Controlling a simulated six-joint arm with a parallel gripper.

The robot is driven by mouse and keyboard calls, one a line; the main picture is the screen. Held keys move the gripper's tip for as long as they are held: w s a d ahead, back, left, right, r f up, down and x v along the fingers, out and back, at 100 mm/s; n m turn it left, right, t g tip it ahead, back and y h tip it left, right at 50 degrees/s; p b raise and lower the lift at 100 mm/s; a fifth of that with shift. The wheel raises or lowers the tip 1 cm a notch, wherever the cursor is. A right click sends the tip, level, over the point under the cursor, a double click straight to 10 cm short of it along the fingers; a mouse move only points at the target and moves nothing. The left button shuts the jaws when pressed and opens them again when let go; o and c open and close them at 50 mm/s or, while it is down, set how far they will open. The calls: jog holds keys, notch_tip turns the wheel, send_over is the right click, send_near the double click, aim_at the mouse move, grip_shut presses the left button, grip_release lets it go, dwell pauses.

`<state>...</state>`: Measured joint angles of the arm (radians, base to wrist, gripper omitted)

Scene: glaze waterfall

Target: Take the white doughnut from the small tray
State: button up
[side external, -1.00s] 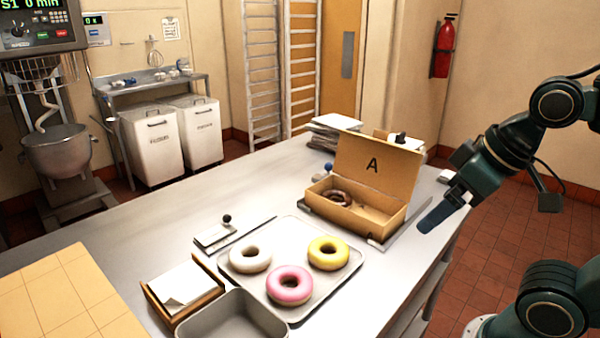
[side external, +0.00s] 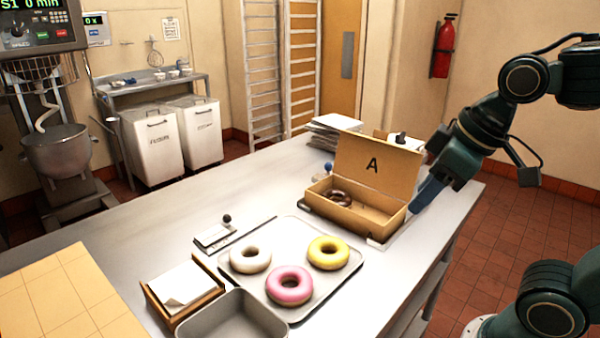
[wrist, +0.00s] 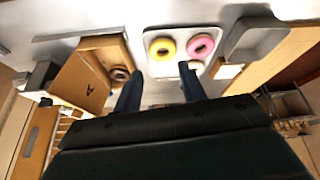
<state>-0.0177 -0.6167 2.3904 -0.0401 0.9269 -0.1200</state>
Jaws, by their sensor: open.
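The white doughnut (side external: 250,259) lies on the small tray (side external: 318,290), at its left back corner in the side view. A pink doughnut (side external: 289,286) and a yellow doughnut (side external: 328,253) lie on the same tray. My gripper (side external: 424,196) is beside the right end of the open box, well apart from the tray. In the wrist view my gripper (wrist: 159,88) has its two fingers apart with nothing between them. There the yellow doughnut (wrist: 163,48) and pink doughnut (wrist: 201,46) show beyond the fingers; the white doughnut is mostly hidden behind the right finger.
An open cardboard box (side external: 360,212) marked A holds a chocolate doughnut (side external: 338,197). A grey bin (side external: 232,318) and a wooden paper holder (side external: 184,291) stand left of the tray. A small device with a black knob (side external: 215,236) lies behind it.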

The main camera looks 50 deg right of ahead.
jog(key=w+a+r+n+g+y, duration=0.1)
jog(key=w+a+n, duration=0.25)
jog(key=w, duration=0.35)
jog(key=w+a+n+g, duration=0.1)
jog(key=w+a+n, duration=0.1)
jog(key=w+n, duration=0.3)
jog(key=w+a+f+n+g, duration=0.1)
jog(key=w+a+f+n, duration=0.1)
jog(key=w, duration=0.4)
jog(key=w+a+f+n+g, duration=0.2)
jog(key=w+a+f+n, duration=0.1)
jog(key=w+f+n, duration=0.2)
jog(key=w, duration=0.2)
jog(key=shift+w+a+f, duration=0.2)
jog(key=shift+w+a, duration=0.1)
jog(key=shift+a, duration=0.05)
send_over(259, 256)
jog(key=shift+d+f, duration=0.2)
jog(key=shift+f, duration=1.95)
jog(key=shift+d+f, duration=0.2)
jog(key=shift+f, duration=1.9)
jog(key=shift+f, duration=0.1)
jog(key=shift+a+f, duration=0.2)
jog(key=shift+f, duration=1.05)
jog(key=shift+a+f, duration=0.2)
jog(key=shift+f, duration=1)
